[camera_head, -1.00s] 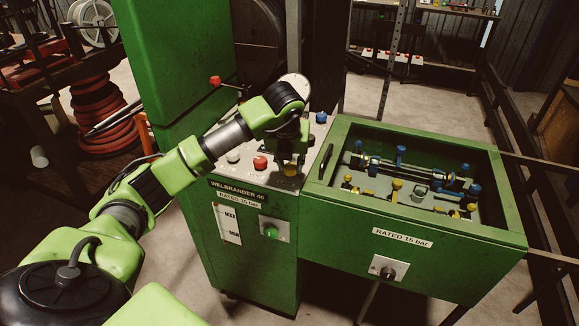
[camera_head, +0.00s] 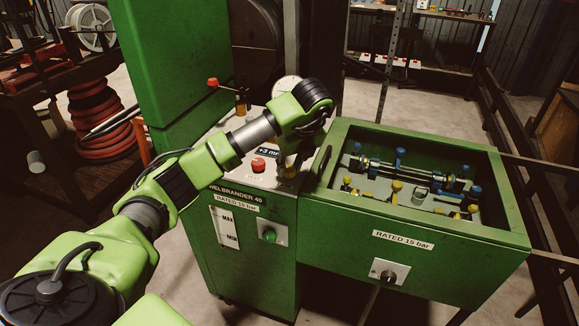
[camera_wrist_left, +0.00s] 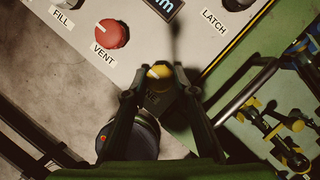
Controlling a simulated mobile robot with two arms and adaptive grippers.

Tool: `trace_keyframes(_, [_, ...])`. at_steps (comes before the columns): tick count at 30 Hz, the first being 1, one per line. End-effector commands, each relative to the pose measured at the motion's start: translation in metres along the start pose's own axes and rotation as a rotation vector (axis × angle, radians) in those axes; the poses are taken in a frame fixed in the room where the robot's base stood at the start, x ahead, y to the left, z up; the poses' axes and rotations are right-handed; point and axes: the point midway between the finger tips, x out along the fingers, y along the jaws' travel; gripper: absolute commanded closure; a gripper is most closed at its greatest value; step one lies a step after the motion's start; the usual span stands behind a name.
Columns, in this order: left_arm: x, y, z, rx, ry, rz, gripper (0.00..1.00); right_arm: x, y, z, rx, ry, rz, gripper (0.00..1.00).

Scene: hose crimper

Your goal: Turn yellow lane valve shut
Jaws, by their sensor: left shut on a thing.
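The yellow lane valve knob (camera_wrist_left: 158,72) shows in the left wrist view, round and yellow with a pale line on top. My left gripper (camera_wrist_left: 157,90) is shut on it from above, its two fingers on either side. In the head view my left gripper (camera_head: 290,163) points down at the right side of the machine's control panel (camera_head: 228,172). A little yellow of the knob (camera_head: 289,173) shows below the fingers there. The knob's base is largely hidden. My right gripper is in neither view.
A red VENT knob (camera_wrist_left: 113,34) and a LATCH control (camera_wrist_left: 238,3) sit near my left gripper. The open green tray (camera_head: 437,241) with blue and yellow fittings (camera_head: 397,187) stands close on the right. A red-topped lever (camera_head: 213,82) stands behind the panel.

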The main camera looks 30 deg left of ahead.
Motion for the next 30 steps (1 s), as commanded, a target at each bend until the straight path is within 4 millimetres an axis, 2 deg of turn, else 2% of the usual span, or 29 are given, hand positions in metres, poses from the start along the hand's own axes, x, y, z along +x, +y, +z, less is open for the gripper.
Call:
trace_keyframes(11, [-0.001, 0.000, 0.001, -0.008, -0.001, 0.001, 0.96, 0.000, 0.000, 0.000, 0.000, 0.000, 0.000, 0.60])
trace_keyframes(12, [-0.001, 0.000, 0.001, -0.008, -0.001, 0.001, 0.72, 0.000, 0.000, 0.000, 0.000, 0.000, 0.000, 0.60])
trace_keyframes(14, [-0.001, 0.000, 0.001, -0.007, 0.000, 0.001, 0.58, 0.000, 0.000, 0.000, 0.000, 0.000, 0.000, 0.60])
trace_keyframes(25, [-0.002, 0.000, 0.000, -0.005, 0.000, 0.001, 0.58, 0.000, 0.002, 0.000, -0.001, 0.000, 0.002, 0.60])
trace_keyframes(30, [-0.021, -0.001, 0.001, -0.006, -0.001, -0.002, 0.58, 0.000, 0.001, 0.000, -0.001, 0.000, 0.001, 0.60])
